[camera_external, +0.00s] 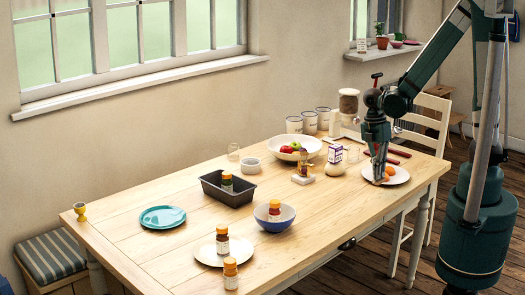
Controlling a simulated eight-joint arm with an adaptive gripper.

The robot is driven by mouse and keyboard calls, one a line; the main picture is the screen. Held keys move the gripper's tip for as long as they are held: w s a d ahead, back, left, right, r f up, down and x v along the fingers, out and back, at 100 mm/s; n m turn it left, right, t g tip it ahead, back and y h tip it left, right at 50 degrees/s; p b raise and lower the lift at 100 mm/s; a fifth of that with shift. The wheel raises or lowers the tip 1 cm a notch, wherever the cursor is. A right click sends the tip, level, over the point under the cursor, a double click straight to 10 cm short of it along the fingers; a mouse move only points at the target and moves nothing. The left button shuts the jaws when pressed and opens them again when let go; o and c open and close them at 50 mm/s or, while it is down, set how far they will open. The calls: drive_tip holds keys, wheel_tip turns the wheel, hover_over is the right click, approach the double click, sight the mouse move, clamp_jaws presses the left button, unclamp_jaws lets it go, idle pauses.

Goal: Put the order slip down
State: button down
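My gripper (379,174) points down at the right part of the wooden table (330,225), low over or beside a white plate (400,178) with an orange item on it. The fingers are small and dark, and I cannot tell whether they are open or shut, or whether they hold anything. I cannot make out the order slip for certain. A small white card (362,46) stands on the far windowsill, too small to read.
Left of my gripper stand a small carton (336,155) and a fruit bowl (295,148). A black loaf tin (222,190), a blue bowl (274,218), a teal plate (162,217) and orange bottles occupy the left half. Bare wood lies front centre.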

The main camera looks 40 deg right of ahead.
sight(377, 184)
drive_tip(key=shift+f, duration=0.7)
drive_tip(key=shift+f+b, duration=0.75)
drive_tip(key=shift+f, duration=1.3)
drive_tip(key=shift+f, duration=0.15)
drive_tip(key=c, duration=2.7)
unclamp_jaws()
drive_tip(key=shift+w+r+p, duration=0.3)
drive_tip(key=shift+r+p, duration=0.25)
drive_tip(key=shift+r, duration=1.5)
drive_tip(key=shift+w+r+p, duration=0.35)
drive_tip(key=shift+r+p, duration=0.15)
drive_tip(key=shift+r, duration=1.5)
drive_tip(key=shift+w+r+p, duration=0.3)
drive_tip(key=shift+r+p, duration=0.25)
drive_tip(key=shift+r, duration=1.5)
